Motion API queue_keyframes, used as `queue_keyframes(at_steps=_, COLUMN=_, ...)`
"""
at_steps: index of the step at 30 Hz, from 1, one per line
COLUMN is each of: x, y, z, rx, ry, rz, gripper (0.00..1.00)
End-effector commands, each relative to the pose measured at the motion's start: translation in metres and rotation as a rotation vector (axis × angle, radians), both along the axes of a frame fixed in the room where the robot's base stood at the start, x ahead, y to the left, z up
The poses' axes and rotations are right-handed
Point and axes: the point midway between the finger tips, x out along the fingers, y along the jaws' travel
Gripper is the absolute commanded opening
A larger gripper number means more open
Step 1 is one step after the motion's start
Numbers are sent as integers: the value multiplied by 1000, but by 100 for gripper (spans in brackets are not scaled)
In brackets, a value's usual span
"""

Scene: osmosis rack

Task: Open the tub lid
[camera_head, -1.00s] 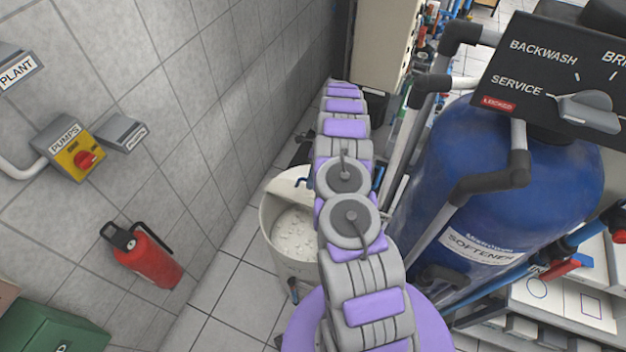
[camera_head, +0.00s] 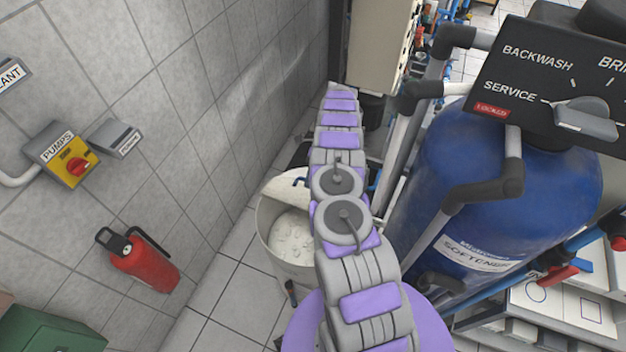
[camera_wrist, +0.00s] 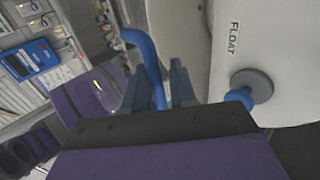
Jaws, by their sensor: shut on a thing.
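The tub (camera_head: 268,247) is a pale round bin on the floor, seen left of my arm in the head view. White lumpy material shows inside its open front part. A white lid-like piece (camera_head: 284,189) covers the far part of its top; my arm hides some of it. In the wrist view my gripper (camera_wrist: 165,88) is shut on a blue bar handle (camera_wrist: 146,55), which passes between the fingers. The handle's other end meets a grey disc (camera_wrist: 256,86) on a pale surface (camera_wrist: 275,40) labelled FLOAT. My gripper is hidden in the head view.
A blue softener tank (camera_head: 480,185) with pipes stands close on the right of my arm. A tiled wall with a yellow pump switch (camera_head: 65,153) and a red extinguisher (camera_head: 143,262) is on the left. Some floor (camera_head: 225,290) is clear left of the tub.

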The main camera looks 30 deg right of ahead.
Motion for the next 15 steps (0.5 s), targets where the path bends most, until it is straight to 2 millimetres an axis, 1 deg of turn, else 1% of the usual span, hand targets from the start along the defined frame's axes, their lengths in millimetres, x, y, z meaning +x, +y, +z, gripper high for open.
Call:
queue_keyframes(at_steps=1, x=-4, y=3, z=-8, rx=0, ry=11, rz=6, gripper=22)
queue_keyframes(at_steps=6, x=-5, y=3, z=-5, rx=-4, ry=5, rz=4, gripper=38)
queue_keyframes(at_steps=7, x=-5, y=3, z=-4, rx=-3, ry=4, rz=3, gripper=40)
queue_keyframes(at_steps=15, x=-4, y=1, z=1, rx=1, ry=1, rz=1, gripper=40)
